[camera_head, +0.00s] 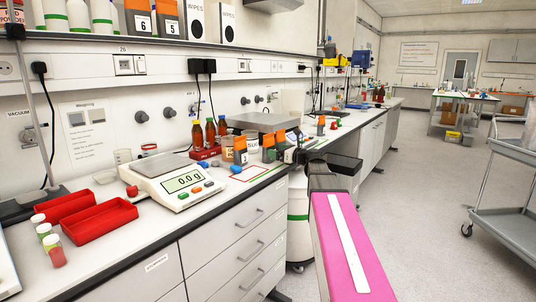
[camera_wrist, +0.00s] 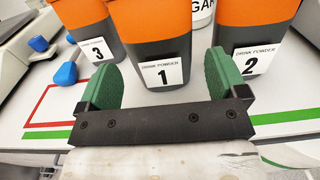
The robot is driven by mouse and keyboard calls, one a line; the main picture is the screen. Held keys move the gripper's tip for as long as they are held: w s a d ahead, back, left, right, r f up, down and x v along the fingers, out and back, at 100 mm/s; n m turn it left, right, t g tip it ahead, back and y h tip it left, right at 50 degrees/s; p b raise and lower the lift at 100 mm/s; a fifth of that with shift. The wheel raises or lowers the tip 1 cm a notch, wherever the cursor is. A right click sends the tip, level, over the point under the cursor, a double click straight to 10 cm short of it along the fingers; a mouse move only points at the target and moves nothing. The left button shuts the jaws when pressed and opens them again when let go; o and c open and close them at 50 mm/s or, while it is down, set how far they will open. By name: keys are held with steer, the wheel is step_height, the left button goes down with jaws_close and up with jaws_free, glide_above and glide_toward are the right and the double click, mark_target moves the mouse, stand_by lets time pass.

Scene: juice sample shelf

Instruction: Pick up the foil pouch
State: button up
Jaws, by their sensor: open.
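Three orange and dark grey drink powder pouches stand upright on the bench. In the wrist view, pouch 1 (camera_wrist: 150,28) is in the middle, straight ahead of my gripper (camera_wrist: 163,80). Pouch 3 (camera_wrist: 83,20) is to its left and pouch 2 (camera_wrist: 255,25) to its right. My gripper is open, its green pads either side of the lower part of pouch 1, with nothing visibly clamped. Whether the pads touch the pouch I cannot tell. In the head view pouch 3 (camera_head: 240,150) shows clearly; my gripper is partly hidden by my wrist.
A scale (camera_head: 180,181) stands left of the pouches, with brown bottles (camera_head: 210,132) behind. Red trays (camera_head: 103,221) lie further left. A red outlined square (camera_head: 248,174) marks bare bench beside the pouches. A grey cart (camera_head: 510,180) stands at the right on open floor.

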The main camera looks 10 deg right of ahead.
mark_target(266, 147)
steer(key=shift+x, duration=3.55)
steer(key=shift+s+r, duration=0.1)
steer(key=shift+r, duration=0.05)
steer(key=c, duration=0.8)
